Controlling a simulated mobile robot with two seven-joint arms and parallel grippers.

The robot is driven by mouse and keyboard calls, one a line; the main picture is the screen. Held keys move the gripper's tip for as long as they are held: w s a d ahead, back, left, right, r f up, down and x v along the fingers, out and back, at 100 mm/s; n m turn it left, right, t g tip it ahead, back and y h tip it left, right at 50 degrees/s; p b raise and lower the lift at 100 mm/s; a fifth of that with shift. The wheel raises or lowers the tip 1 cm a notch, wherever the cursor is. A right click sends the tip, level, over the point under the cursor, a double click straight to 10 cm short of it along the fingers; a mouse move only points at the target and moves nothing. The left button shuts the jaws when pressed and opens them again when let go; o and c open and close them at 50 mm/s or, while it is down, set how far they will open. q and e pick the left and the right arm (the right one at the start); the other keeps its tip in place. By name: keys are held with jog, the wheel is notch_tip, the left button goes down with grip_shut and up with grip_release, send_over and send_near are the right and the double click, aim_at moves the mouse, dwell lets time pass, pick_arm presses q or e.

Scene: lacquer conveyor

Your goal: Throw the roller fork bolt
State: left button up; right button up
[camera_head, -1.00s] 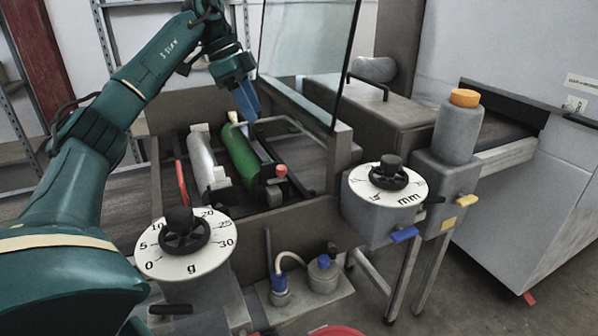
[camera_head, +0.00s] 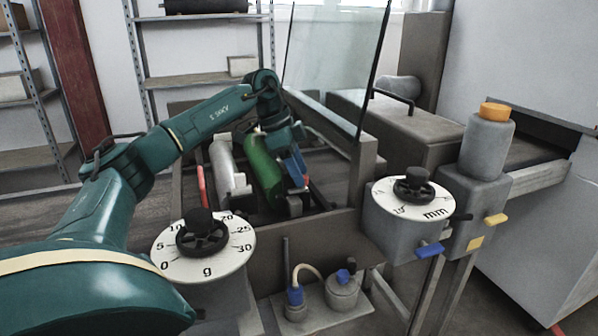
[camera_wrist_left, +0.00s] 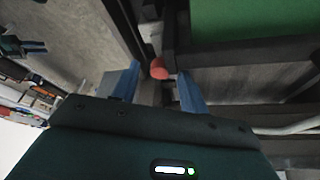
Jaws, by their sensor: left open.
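The bolt's red knob (camera_wrist_left: 159,68) shows in the left wrist view between the blue fingertips of my left gripper (camera_wrist_left: 158,78). The fingers stand apart, one on each side of it, and I cannot tell whether either touches it. In the head view my left gripper (camera_head: 297,171) points down at the right side of the green roller (camera_head: 261,172). There the fingers largely hide the knob. A dark block (camera_head: 294,206) lies just below the fingers. My right gripper is not in view.
A grey roller (camera_head: 226,166) lies left of the green one, with a red lever (camera_head: 201,184) beside it. A glass pane (camera_head: 335,65) stands behind the frame. The gram dial (camera_head: 203,245) and millimetre dial (camera_head: 413,199) stand in front.

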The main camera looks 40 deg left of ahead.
pick_arm(q)
jog(key=shift+d+f, duration=0.15)
jog(key=shift+f, duration=0.15)
jog(key=shift+c, duration=0.4)
grip_shut()
